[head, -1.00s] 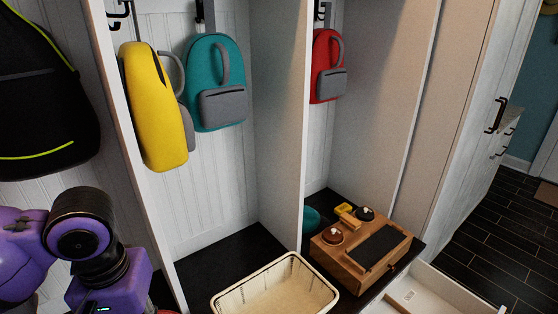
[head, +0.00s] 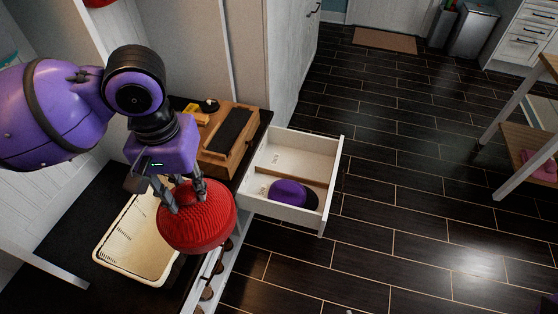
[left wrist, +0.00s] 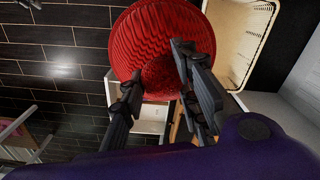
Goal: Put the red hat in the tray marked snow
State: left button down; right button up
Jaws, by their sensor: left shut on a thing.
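The red knitted hat (head: 196,225) hangs from my left gripper (head: 186,203), whose fingers are shut on it. It is above the bench, between the cream basket and the open drawer. In the left wrist view the red hat (left wrist: 150,35) fills the top middle, with the gripper fingers (left wrist: 158,75) at its edge. The white open drawer (head: 328,190) has a divider making two trays. The far tray (head: 292,150) looks empty; the near tray holds a purple hat (head: 287,193). Small labels show in both, too small to read. My right gripper is out of view.
The cream basket (head: 110,262) lies on the dark bench behind the hat. A wooden organiser box (head: 205,160) stands on the bench beside the drawer. Shoes (head: 207,292) show on a shelf below the bench. The dark floor right of the drawer is clear.

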aim_at(300, 165)
jog(key=i+l+z, duration=0.25)
jog(key=i, duration=0.25)
jog(key=i+j+z, duration=0.1)
jog(key=i+z, duration=0.2)
jog(key=i, duration=0.55)
